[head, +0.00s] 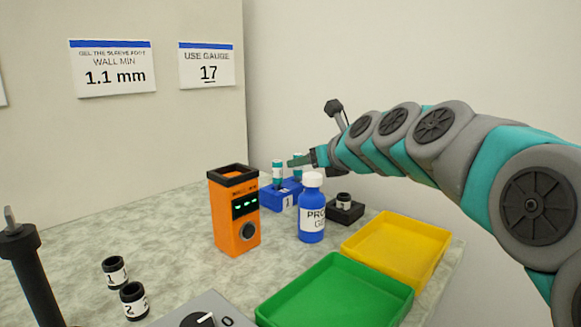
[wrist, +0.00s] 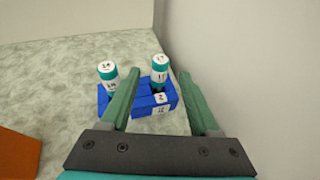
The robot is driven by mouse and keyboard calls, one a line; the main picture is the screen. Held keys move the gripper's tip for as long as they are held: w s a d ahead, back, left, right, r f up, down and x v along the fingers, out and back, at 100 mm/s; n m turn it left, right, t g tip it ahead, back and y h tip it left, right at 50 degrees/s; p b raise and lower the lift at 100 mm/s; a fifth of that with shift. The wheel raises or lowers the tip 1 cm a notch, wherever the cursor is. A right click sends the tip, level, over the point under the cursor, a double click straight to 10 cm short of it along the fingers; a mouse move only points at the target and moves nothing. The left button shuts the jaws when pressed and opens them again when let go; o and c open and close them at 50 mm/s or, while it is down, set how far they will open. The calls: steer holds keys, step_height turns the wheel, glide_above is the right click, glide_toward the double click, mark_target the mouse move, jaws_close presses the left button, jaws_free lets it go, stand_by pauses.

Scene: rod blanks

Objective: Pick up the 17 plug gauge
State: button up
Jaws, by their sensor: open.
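The 17 plug gauge (wrist: 159,72), a teal pin with a white top and label, stands upright in a blue holder (wrist: 174,97) in the wrist view. A similar gauge (wrist: 108,73) with a small, hard-to-read label stands to its left. My gripper (wrist: 160,70) is open and empty. Its fingers appear on either side of the 17 gauge, but I cannot tell whether they are level with it. In the head view, my gripper (head: 296,161) is at the far gauge (head: 297,174), partly covering it; the other gauge (head: 278,172) stands nearer, in front.
An orange device (head: 235,220) and a blue bottle (head: 312,222) stand in front of the holder. A black block with a small sleeve (head: 344,200), a yellow tray (head: 430,235) and a green tray (head: 335,262) are to the right. A wall sign (head: 207,66) reads use gauge 17.

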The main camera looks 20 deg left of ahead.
steer(key=shift+x, duration=3.6)
steer(key=shift+a, duration=0.1)
steer(key=shift+c, duration=0.2)
jaws_close()
